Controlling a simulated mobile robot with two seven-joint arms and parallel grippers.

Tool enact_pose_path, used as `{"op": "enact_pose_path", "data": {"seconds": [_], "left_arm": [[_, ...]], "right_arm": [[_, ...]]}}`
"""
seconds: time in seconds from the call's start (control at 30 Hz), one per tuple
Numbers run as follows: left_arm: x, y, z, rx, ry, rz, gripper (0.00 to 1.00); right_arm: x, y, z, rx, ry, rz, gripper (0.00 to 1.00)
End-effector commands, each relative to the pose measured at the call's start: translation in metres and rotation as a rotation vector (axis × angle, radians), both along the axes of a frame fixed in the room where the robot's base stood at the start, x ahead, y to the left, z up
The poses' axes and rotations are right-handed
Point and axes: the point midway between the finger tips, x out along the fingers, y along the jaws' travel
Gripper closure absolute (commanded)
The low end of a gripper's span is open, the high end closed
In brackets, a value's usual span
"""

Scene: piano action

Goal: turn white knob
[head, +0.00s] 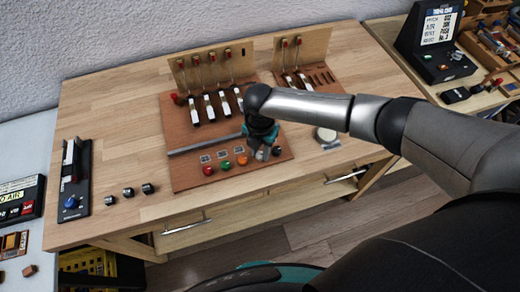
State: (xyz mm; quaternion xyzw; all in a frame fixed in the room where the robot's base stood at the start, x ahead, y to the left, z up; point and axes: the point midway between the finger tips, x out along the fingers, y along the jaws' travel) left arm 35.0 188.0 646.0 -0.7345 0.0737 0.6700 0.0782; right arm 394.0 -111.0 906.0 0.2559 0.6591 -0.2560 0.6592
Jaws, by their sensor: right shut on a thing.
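A row of coloured knobs runs along the front of the brown wooden board (184,174). They include a red knob (208,170), a green knob (225,165), an orange knob (243,160) and another red knob (277,151). My right gripper (262,154) points down at this row, between the orange knob and the right-hand red one. Its fingers are shut on the knob there, taken to be the white knob, which they almost wholly hide. Any turn of it cannot be seen. My left gripper is not in view.
Upright panels with piano-action parts (213,65) stand behind the row. A round white disc (327,135) lies to the right. Several small dark knobs (128,192) and a black device (75,180) sit at the left. The tabletop (120,120) between is clear.

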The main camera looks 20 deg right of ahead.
Motion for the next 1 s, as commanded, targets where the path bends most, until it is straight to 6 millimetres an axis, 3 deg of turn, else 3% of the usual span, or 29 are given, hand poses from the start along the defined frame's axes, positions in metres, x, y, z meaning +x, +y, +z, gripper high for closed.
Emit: {"op": "enact_pose_path", "data": {"seconds": [0.47,0.5,0.77,1.0], "left_arm": [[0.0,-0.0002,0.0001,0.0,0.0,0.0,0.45],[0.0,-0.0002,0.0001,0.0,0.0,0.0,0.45],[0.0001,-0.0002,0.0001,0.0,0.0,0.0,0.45],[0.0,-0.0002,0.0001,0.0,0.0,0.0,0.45]], "right_arm": [[-0.0006,0.0011,0.0001,0.002,0.002,0.016,1.0],[-0.0005,0.001,0.0001,0.002,0.002,0.016,0.67],[-0.0004,0.0006,0.0,0.001,0.001,0.015,0.38],[-0.0002,0.0002,0.0003,0.001,0.001,0.014,0.38]]}}
